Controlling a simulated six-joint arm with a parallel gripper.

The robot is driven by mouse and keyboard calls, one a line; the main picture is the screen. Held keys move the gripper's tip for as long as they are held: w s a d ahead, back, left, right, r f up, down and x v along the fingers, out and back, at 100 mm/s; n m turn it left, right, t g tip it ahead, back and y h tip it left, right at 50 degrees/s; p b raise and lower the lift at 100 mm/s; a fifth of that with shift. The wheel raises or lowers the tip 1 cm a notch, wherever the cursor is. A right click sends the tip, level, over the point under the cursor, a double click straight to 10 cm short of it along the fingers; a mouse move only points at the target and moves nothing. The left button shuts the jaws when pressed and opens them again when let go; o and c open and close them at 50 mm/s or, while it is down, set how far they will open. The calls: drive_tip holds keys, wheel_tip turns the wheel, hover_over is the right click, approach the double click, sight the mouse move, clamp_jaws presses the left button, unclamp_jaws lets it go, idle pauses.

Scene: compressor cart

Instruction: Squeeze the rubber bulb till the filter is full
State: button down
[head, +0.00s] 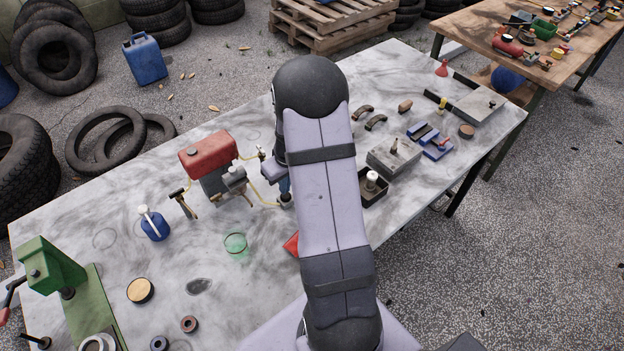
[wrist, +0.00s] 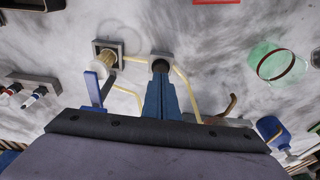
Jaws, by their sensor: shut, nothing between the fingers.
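The bulb looks like the small dark round piece (wrist: 160,65) in the yellow hose line, seen in the wrist view and low beside my arm in the head view (head: 286,201). My gripper (wrist: 160,78) has its blue fingers shut together, empty, tips right at the dark piece; whether they touch it, I cannot tell. The filter appears to be the yellowish upright cylinder (wrist: 107,55) in a dark square bracket, left of the fingers in the wrist view. Its fill level is not clear. In the head view my arm hides it.
The red-tanked engine (head: 208,150) stands left of my arm on the grey table, with yellow hose (head: 262,192) beside it. A green glass (head: 236,245) and a blue jug (head: 155,225) stand nearer. A grey box (head: 394,157) and trays lie right.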

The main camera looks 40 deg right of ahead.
drive_tip(key=shift+f, duration=0.3)
drive_tip(key=shift+f+b, duration=0.8)
drive_tip(key=shift+b, duration=0.1)
drive_tip(key=shift+r, duration=0.2)
drive_tip(key=shift+r+p, duration=0.85)
drive_tip(key=shift+r, duration=0.05)
drive_tip(key=shift+f, duration=0.1)
drive_tip(key=shift+f+b, duration=0.65)
drive_tip(key=shift+r, duration=0.1)
drive_tip(key=shift+r+p, duration=0.55)
drive_tip(key=shift+r, duration=0.15)
